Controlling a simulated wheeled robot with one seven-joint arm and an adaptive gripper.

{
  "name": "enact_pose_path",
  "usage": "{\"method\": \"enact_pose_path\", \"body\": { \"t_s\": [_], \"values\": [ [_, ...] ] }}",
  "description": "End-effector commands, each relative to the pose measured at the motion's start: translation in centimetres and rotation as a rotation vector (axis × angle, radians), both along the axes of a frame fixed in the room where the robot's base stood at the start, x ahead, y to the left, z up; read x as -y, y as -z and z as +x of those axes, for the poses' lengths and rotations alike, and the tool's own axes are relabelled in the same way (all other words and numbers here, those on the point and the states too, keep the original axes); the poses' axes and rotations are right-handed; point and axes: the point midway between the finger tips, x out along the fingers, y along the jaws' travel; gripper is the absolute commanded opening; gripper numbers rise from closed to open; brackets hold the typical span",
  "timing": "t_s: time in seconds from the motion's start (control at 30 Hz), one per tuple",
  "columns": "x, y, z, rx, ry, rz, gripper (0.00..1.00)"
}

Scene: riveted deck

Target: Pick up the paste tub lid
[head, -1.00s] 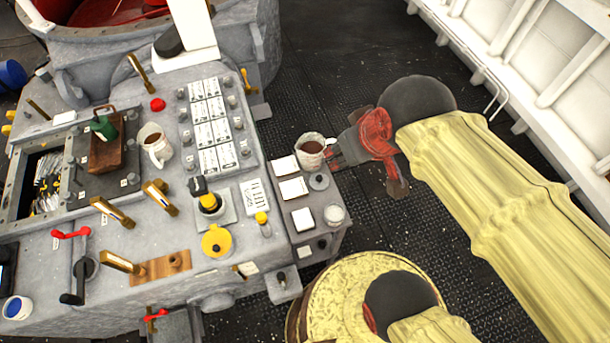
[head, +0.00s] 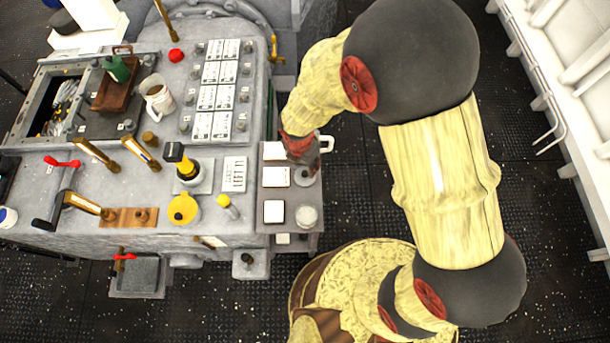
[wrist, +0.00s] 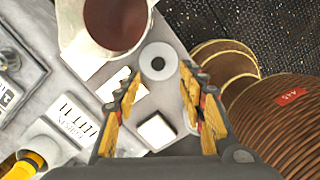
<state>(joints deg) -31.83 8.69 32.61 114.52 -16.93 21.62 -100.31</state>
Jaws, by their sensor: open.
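White square pads (head: 274,211) lie on the shelf (head: 292,238). The console with levers is at left.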

Motion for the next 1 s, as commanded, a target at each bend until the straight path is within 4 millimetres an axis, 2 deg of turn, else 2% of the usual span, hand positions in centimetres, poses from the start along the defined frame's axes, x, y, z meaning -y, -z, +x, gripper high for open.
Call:
{"method": "enact_pose_path", "body": {
  "t_s": [0.23,0.47,0.7,1.0],
  "values": [
    [-0.1,2.8,0.0,-0.007,-0.035,-0.006,0.41],
    [-0.1,4.5,0.3,-0.006,-0.032,-0.004,0.41],
    [0.0,7.9,0.6,-0.007,-0.031,-0.005,0.41],
    [0.0,8.3,0.8,-0.005,-0.031,-0.004,0.40]
  ]
}}
